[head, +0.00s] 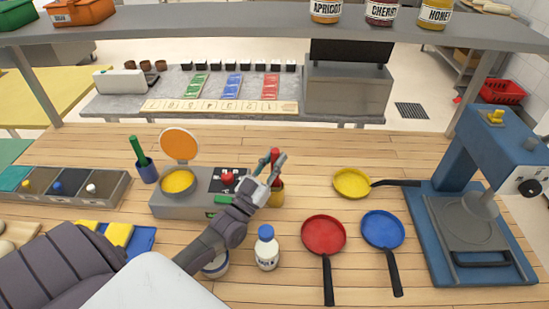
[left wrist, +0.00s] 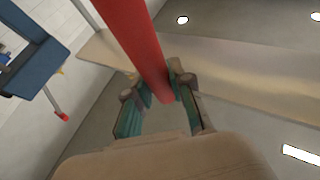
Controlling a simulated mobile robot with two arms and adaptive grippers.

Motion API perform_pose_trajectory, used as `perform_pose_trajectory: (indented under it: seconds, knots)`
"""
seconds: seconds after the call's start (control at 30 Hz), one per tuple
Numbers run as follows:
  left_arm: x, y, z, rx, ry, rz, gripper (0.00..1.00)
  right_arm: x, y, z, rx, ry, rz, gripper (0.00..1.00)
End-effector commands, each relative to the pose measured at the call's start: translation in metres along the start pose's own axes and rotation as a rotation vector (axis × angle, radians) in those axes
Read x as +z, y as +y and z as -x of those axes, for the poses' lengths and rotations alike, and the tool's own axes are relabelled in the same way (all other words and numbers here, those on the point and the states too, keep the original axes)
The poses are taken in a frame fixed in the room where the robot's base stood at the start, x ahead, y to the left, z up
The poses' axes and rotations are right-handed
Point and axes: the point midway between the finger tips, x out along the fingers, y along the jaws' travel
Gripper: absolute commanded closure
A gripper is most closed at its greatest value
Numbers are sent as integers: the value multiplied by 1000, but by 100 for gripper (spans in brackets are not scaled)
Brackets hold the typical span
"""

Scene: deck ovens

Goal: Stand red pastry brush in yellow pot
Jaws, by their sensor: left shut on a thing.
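The red pastry brush (head: 275,154) is upright in the head view, its red handle between the fingers of my left gripper (head: 270,170). In the left wrist view the red handle (left wrist: 140,45) passes between the teal finger pads of the left gripper (left wrist: 158,105), which is shut on it. The yellow pot (head: 277,197) stands on the wooden counter directly below the gripper, partly hidden by it. The brush's lower end is hidden, so I cannot tell whether it is inside the pot or just above it. My right gripper is not in view.
A blue pot (head: 148,173) with a green brush stands left of the waffle maker (head: 170,205). A white bottle (head: 266,252) stands in front of the yellow pot. Yellow, red (head: 323,234) and blue pans lie to the right, before a blue press (head: 470,220).

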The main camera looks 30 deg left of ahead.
Motion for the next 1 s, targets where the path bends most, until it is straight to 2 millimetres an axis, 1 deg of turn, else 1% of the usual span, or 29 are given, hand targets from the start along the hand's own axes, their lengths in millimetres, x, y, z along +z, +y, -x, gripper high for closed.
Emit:
perform_pose_trajectory:
  seconds: [0.3, 0.33, 0.47, 0.5, 0.73, 0.83, 0.93, 1.0]
  knots:
    - [1, 0, 0, 0, 1, 1, 100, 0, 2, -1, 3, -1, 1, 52]
    - [1, 0, 0, 0, 1, 1, 74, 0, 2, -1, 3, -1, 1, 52]
    - [1, 0, 0, 0, 1, 1, 52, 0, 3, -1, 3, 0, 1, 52]
    - [1, 0, 0, 0, 1, 1, 49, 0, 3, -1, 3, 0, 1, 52]
    - [1, 0, 1, 0, 0, 1, 49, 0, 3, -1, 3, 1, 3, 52]
    - [-2, 0, -1, 0, 1, 1, 49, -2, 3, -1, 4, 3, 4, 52]
    - [-12, 0, -6, 0, 3, 2, 49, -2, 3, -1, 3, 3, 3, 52]
    - [-23, 0, -10, 0, 4, 2, 49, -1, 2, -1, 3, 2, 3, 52]
